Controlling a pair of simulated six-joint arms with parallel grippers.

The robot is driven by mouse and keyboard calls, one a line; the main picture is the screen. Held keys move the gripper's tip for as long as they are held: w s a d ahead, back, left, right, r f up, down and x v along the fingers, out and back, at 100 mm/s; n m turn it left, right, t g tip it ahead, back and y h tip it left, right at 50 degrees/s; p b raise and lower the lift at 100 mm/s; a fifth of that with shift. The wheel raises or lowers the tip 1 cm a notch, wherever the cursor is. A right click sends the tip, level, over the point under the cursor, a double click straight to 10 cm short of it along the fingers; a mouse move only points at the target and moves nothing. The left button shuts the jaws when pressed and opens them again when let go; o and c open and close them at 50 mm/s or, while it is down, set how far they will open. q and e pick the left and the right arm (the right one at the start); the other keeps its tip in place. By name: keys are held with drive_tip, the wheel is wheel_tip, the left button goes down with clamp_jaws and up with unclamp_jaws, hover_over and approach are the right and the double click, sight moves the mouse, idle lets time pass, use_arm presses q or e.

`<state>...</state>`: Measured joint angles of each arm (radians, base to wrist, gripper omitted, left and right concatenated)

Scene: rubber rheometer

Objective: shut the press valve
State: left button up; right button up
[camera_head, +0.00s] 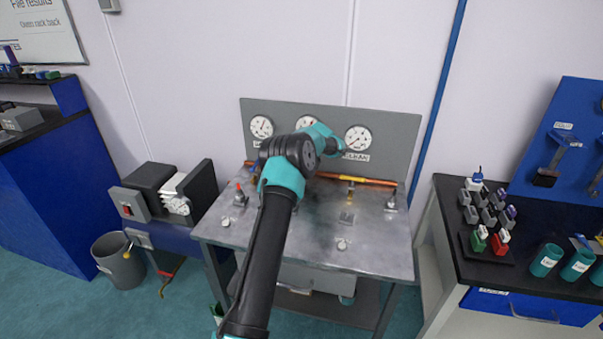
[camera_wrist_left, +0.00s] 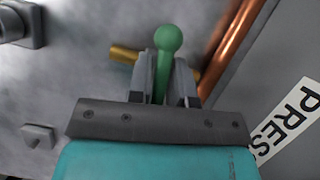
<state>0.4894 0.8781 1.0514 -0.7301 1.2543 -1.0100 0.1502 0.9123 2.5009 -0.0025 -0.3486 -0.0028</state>
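The press valve has a green lever with a ball knob (camera_wrist_left: 168,40), seen in the left wrist view, and a brass body (camera_wrist_left: 124,53) beside it. My left gripper (camera_wrist_left: 164,84) has its two grey fingers close on either side of the green lever, which fills the gap between them; the ball stands out past the fingertips. In the head view my left arm covers this valve and the gripper. A label reading "PRES…" (camera_wrist_left: 290,118) is on the panel nearby. My right gripper is in neither view.
A copper pipe (camera_wrist_left: 228,45) runs close to the gripper. The gauge panel (camera_head: 395,135) rises behind.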

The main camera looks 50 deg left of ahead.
use_arm(q)
clamp_jaws()
drive_tip(key=shift+m+t+y, duration=0.3)
drive_tip(key=shift+m+y, duration=0.1)
drive_tip(key=shift+m, duration=0.7)
drive_tip(key=shift+o, duration=2)
unclamp_jaws()
